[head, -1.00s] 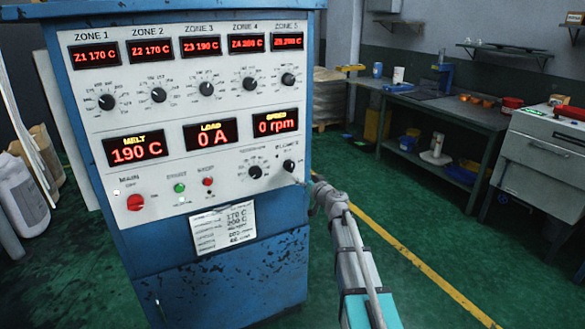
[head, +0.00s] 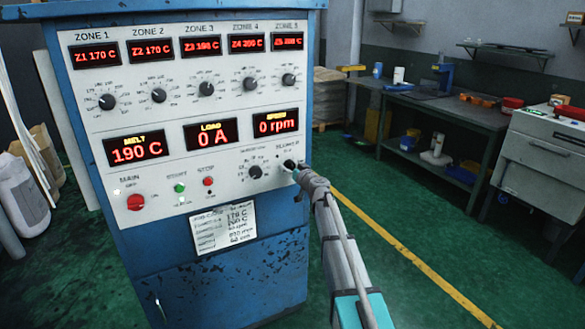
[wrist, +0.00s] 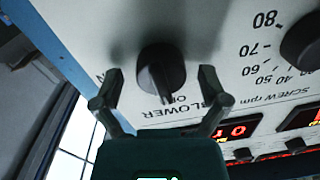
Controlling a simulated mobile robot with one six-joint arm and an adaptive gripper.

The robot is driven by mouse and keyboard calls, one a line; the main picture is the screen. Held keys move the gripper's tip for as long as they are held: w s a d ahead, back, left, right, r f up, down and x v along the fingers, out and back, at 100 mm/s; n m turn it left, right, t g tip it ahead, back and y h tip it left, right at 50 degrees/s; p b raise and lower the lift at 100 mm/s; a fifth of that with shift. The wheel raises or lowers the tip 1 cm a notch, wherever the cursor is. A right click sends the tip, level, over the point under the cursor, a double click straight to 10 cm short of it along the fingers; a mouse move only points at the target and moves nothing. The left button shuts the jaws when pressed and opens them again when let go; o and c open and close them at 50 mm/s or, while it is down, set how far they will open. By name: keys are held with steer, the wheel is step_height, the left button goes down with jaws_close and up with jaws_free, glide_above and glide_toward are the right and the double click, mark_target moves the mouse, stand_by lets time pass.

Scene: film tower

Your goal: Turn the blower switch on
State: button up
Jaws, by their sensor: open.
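The blower switch (head: 289,164) is a round black knob at the lower right of the white control panel (head: 150,225). It also shows in the wrist view (wrist: 160,72), upside down beside the BLOWER label, with a raised ridge pointing toward the label. The small letters by the ridge are partly covered, so I cannot read the setting for sure. My gripper (wrist: 161,80) is open and empty, with one finger on each side of the knob. Whether they touch it I cannot tell. In the head view my gripper (head: 297,173) is at the panel's right edge, partly over the knob's surroundings.
The screw speed knob (head: 255,172) sits just left of the blower switch. Red main switch (head: 135,202), green start (head: 180,188) and red stop (head: 208,182) buttons are farther left. The workbench (head: 480,115) stands off to the right, with open green floor between.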

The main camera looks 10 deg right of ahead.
steer(key=c, duration=1)
steer(key=shift+d, duration=0.15)
steer(key=shift+c, duration=0.8)
